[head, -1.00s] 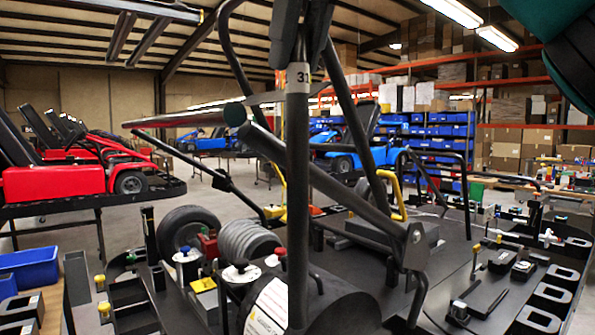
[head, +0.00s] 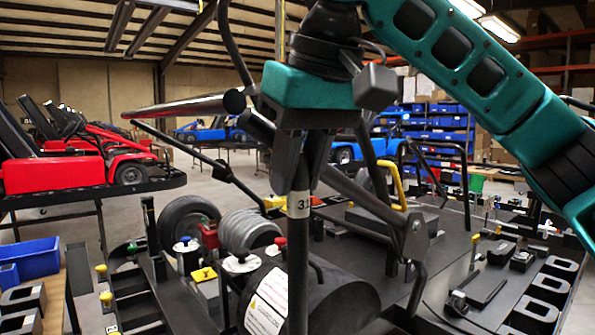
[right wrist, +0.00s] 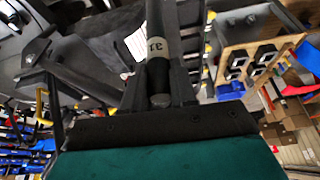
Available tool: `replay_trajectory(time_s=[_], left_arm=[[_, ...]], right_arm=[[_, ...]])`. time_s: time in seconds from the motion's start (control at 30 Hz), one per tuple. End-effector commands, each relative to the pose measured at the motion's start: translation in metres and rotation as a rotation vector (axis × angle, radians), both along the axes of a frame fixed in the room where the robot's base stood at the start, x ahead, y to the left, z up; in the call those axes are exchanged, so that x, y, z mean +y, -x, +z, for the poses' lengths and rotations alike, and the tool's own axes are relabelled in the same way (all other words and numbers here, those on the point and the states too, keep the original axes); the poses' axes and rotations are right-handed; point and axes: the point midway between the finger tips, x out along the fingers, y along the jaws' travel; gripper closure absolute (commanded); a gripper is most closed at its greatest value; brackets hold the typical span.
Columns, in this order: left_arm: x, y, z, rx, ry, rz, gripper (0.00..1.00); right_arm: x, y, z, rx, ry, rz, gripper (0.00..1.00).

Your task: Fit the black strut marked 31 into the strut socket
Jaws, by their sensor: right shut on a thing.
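The black strut marked 31 (head: 298,262) stands close to upright in the middle of the head view, with a white label near its upper part. Its lower end runs down to the frame's bottom edge and is not seen. My right gripper (head: 303,172) is shut on the strut just above the label. In the right wrist view the strut (right wrist: 158,75) lies between my right gripper's two fingers (right wrist: 158,90), with the label and its near end showing. I cannot make out the strut socket. My left gripper is not in view.
A black kart bench (head: 440,250) with a large dark cylinder (head: 335,295), grey coil (head: 250,230), tyre (head: 188,215) and bent tubes crowds the space around the strut. Blue bins (head: 30,258) stand at left. Black slotted blocks (head: 548,290) line the right side.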

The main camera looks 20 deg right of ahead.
Motion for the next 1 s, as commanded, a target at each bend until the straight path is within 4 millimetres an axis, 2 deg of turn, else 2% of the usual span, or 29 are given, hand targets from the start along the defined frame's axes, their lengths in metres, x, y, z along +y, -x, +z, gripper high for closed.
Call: replay_trajectory(time_s=[0.4, 0.43, 0.63, 0.7, 1.0], left_arm=[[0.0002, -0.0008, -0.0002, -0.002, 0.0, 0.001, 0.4], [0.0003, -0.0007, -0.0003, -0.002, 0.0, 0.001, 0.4], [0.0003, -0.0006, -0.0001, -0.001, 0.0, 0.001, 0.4], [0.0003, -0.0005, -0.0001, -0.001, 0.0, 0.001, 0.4], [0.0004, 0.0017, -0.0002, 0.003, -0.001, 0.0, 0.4]], right_arm=[[0.0002, 0.0002, -0.0078, 0.0, -0.001, 0.001, 1.0], [0.0001, 0.0003, -0.0087, 0.001, 0.001, 0.001, 0.73], [0.0, 0.0002, -0.0079, 0.001, 0.001, 0.001, 0.54], [0.0, 0.0002, -0.0079, 0.001, 0.001, 0.001, 0.48], [0.0001, 0.0004, -0.0036, 0.001, 0.0, 0.0, 0.48]])
